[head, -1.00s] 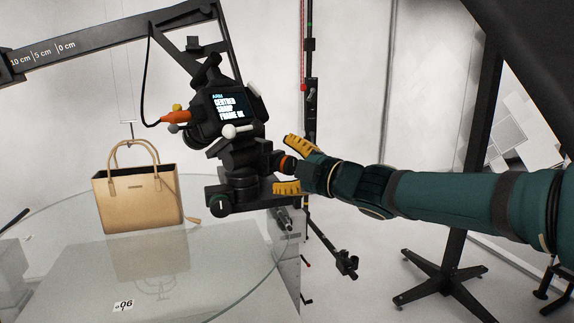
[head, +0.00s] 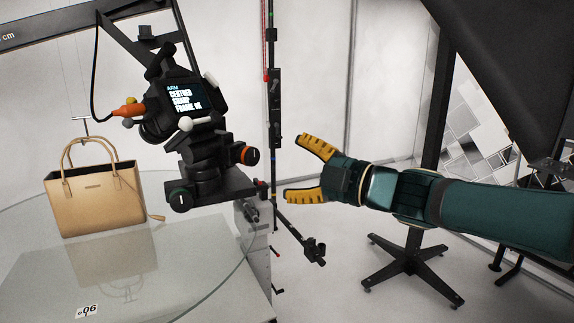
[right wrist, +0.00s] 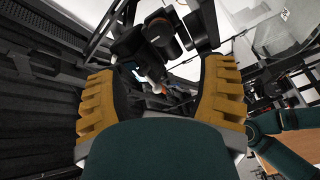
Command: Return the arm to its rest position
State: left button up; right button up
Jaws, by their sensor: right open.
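My right gripper (head: 300,172) is open and empty, its yellow ridged fingers spread apart and pointing left in the head view. It is apart from the black camera rig (head: 190,110), whose orange-ringed knob (head: 246,155) faces it across a gap. In the right wrist view the open fingers (right wrist: 160,95) frame dark rig parts beyond them, with nothing between the pads. The green sleeve of my right arm (head: 500,215) comes in from the right. My left gripper does not show in the head view.
A tan handbag (head: 95,205) stands on the round glass turntable (head: 190,255) at left. A thin vertical pole (head: 273,120) rises behind the gripper. A black stand (head: 410,265) with spread feet stands below my arm. A dark panel (head: 510,60) hangs at upper right.

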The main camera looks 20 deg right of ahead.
jog(key=shift+f, duration=0.1)
dwell(0.4)
jog(key=w+a+f+m+g+h, duration=0.15)
jog(key=f+m, duration=0.25)
jog(key=f, duration=0.6)
jog(key=w+a+f+m+g+h, duration=0.1)
jog(key=w+a+f+m, duration=0.25)
jog(key=f, duration=0.65)
jog(key=w+a+f+m+g+h, duration=0.15)
jog(key=f+m, duration=0.35)
jog(key=f, duration=0.5)
jog(key=s+a+f+m+g, duration=0.2)
jog(key=s+f, duration=0.1)
jog(key=f, duration=0.5)
jog(key=s+a+f+m+g, duration=0.1)
jog(key=s+f+m+g, duration=0.15)
jog(key=f, duration=0.55)
jog(key=s+a+f+m+g, duration=0.2)
jog(key=s+f, duration=0.4)
jog(key=s, duration=0.1)
jog(key=s+a+f+m+g+h, duration=0.1)
jog(key=s+a+f+m+g, duration=0.1)
jog(key=s+f, duration=0.4)
jog(key=shift+s+g, duration=0.65)
jog(key=shift+s, duration=0.15)
jog(key=shift+d+f, duration=0.1)
jog(key=c, duration=0.4)
jog(key=shift+w, duration=0.1)
